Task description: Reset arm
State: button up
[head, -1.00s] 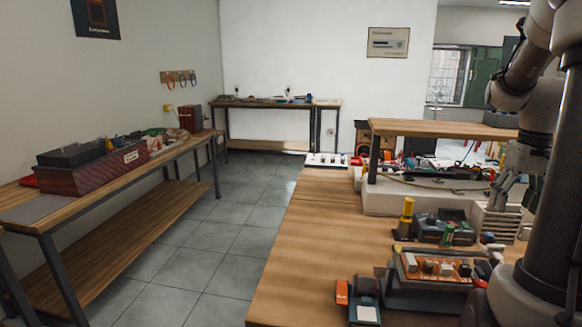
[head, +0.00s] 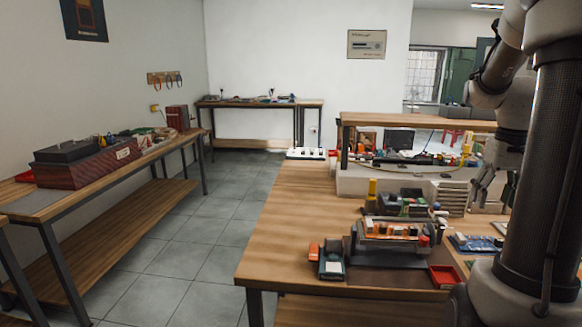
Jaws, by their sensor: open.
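My gripper (head: 484,188) is at the right side of the head view, pointing down above the back part of the near workbench (head: 285,235). Its fingers are apart, and I see nothing between them. My arm rises above it and is partly cut off by the top edge and my own column. The gripper is close to a grey slotted block (head: 449,198); I cannot tell whether they touch.
Tools and parts crowd the bench's right half, including an orange-and-grey device (head: 328,262), a grey stand (head: 388,245) and a red tray (head: 444,277). A raised shelf (head: 420,122) stands behind. The bench's left part and the tiled aisle (head: 190,235) are clear.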

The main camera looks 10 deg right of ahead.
jog(key=s+a+r+n+t, duration=0.1)
jog(key=s+a, duration=0.4)
jog(key=a, duration=0.6)
jog(key=s+a+r+n+t, duration=0.2)
jog(key=s+a, duration=0.3)
jog(key=a, duration=0.6)
jog(key=shift+s+a+r+t, duration=0.25)
jog(key=shift+r+t, duration=0.45)
jog(key=shift+r, duration=0.2)
